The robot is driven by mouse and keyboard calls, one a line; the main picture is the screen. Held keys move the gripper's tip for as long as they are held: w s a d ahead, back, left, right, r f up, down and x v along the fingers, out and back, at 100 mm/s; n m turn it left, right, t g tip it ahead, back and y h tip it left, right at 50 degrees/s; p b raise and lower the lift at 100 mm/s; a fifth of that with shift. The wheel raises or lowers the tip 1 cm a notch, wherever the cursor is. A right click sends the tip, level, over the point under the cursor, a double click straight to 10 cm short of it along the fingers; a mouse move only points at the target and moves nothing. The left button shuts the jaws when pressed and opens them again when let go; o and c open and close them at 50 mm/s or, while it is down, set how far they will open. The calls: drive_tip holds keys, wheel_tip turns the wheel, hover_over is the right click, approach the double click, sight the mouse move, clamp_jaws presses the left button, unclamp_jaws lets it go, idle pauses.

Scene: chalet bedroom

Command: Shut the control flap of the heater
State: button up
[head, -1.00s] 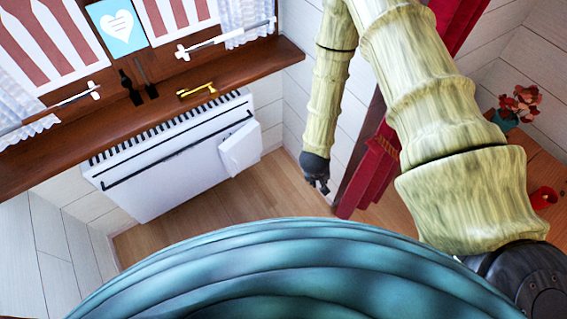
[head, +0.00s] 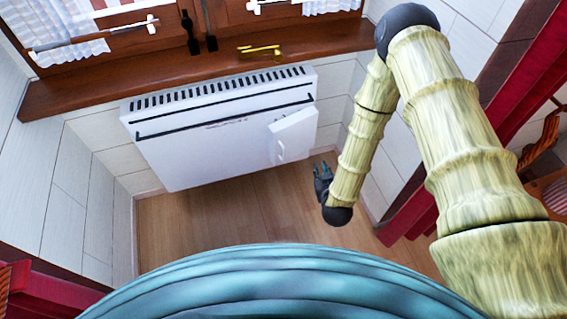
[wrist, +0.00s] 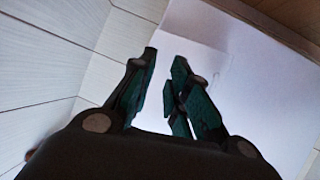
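The white heater (head: 185,155) hangs on the wall under the window sill, with dark slots along its top. Its control flap (head: 294,134) is a white panel at the right end of the front, standing out at an angle from the body. My gripper (head: 320,167) is low, to the right of the flap and apart from it in the head view. In the wrist view my gripper (wrist: 165,55) has its two fingers apart with nothing between them. A pale surface (wrist: 240,85) lies beyond the fingers; I cannot tell whether it is heater body or flap.
A plank wall (head: 330,82) stands to the right. Red curtains (head: 415,215) hang at the right. The wooden floor (head: 220,215) below the heater is clear.

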sight(283, 159)
drive_tip(key=s+a+f+n+t+y+b, duration=0.1)
drive_tip(key=s+a+t+y+b, duration=0.1)
drive_tip(key=a+t+y+b, duration=0.45)
drive_tip(key=w+a+b, duration=0.1)
drive_tip(key=w+a, duration=0.1)
drive_tip(key=w, duration=0.1)
drive_tip(key=w+a+g+h, duration=0.1)
drive_tip(key=w+a, duration=0.1)
drive_tip(key=w, duration=0.2)
drive_tip(key=w+a+g+b, duration=0.1)
drive_tip(key=w+a, duration=0.1)
drive_tip(key=w, duration=0.1)
drive_tip(key=shift+w+a+h+b, duration=0.2)
drive_tip(key=shift+a+h+b, duration=0.1)
drive_tip(key=shift+a, duration=0.1)
clamp_jaws()
